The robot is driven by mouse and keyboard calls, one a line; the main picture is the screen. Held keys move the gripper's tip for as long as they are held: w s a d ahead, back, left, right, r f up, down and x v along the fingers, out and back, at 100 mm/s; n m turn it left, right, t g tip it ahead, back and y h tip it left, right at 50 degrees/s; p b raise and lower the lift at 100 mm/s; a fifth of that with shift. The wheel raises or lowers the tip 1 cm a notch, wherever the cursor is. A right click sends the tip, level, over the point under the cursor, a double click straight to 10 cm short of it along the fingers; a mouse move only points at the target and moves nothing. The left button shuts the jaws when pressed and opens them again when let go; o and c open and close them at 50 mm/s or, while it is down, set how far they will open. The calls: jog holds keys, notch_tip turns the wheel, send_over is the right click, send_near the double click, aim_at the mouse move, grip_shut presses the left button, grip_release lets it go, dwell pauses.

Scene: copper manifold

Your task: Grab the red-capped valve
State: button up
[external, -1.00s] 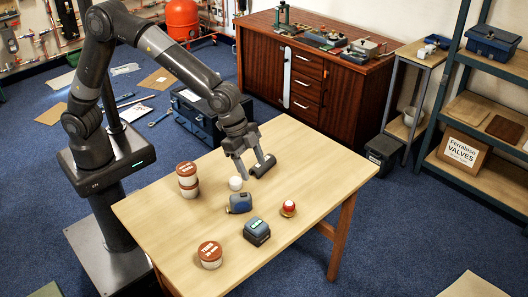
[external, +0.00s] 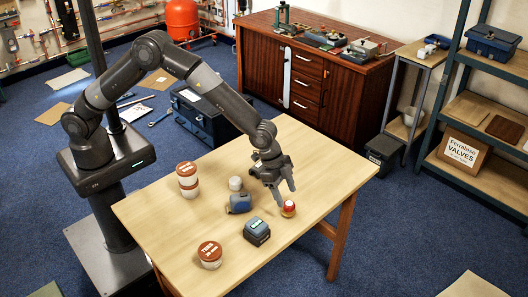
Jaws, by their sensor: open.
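The red-capped valve (external: 288,208) stands on the wooden table, towards its right front side. It is small, with a red top and a brass-coloured lower part. My gripper (external: 286,199) points down at the valve, with its fingers apart. One finger is close to the valve's left side and the other is above or behind it. I cannot tell whether either finger touches it.
A blue device (external: 239,203) and a dark blue-grey box (external: 256,231) stand left of the valve. A white cap-like item (external: 235,183), stacked tubs (external: 187,180) and a single tub (external: 209,255) are further left. The table's (external: 330,170) right part is clear.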

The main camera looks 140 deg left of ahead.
aim_at(289, 203)
jog(key=x, duration=0.5)
jog(key=c, duration=0.9)
